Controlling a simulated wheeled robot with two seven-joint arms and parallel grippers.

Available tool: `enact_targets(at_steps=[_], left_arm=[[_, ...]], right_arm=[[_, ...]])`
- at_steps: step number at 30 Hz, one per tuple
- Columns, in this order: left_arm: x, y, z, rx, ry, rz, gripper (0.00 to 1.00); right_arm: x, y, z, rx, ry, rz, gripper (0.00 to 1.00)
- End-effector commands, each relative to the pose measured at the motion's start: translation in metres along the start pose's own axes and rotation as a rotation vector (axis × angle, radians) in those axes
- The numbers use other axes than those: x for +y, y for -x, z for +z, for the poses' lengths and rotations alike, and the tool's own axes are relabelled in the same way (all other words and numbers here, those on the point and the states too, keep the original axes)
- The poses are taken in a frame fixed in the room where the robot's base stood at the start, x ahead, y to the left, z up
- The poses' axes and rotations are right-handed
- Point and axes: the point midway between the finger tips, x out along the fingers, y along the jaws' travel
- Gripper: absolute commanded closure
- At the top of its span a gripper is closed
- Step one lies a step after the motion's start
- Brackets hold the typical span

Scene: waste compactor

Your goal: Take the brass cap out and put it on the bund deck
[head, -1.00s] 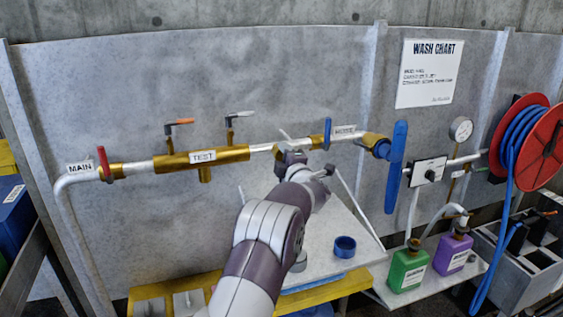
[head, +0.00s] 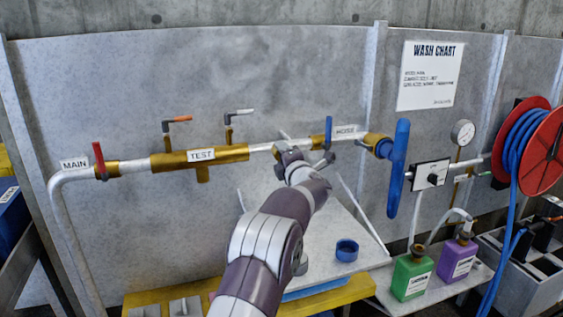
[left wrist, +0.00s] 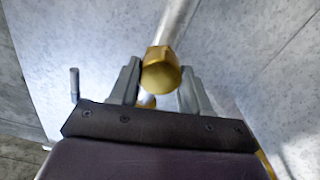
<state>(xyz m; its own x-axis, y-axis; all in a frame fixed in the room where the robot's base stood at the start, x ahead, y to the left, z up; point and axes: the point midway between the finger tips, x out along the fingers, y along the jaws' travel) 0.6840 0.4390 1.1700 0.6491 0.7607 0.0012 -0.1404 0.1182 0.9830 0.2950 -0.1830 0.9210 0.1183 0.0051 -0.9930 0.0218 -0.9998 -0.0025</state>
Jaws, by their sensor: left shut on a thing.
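The brass cap (left wrist: 160,78) is a hex-edged brass piece between my left fingers in the left wrist view, in line with the end of a white pipe (left wrist: 177,22). My left gripper (left wrist: 160,90) is shut on it. In the head view my left gripper (head: 290,155) is at the pipe run, right of the brass TEST section (head: 212,155), and hides the cap. A pale flat deck (head: 318,262), which looks like the bund deck, lies below and to the right of the gripper. My right gripper is not in view.
A blue ring (head: 346,250) lies on the pale deck, with free room around it. A blue valve handle (head: 328,132) is close right of my gripper. A larger blue lever (head: 398,168) and green (head: 412,275) and purple (head: 456,259) bottles are farther right.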

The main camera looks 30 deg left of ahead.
Motion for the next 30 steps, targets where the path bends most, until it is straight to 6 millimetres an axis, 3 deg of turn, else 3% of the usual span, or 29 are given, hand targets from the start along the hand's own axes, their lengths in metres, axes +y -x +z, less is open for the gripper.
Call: enact_targets(at_steps=[4,17,30], left_arm=[[-0.006,0.000,-0.001,-0.001,0.082,-0.004,0.84],[-0.004,0.000,0.000,0.000,0.124,-0.005,0.84],[-0.008,0.000,-0.001,0.000,0.428,-0.004,0.84]], right_arm=[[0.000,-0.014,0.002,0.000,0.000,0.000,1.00],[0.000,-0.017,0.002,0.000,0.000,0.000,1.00],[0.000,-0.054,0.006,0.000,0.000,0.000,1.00]])
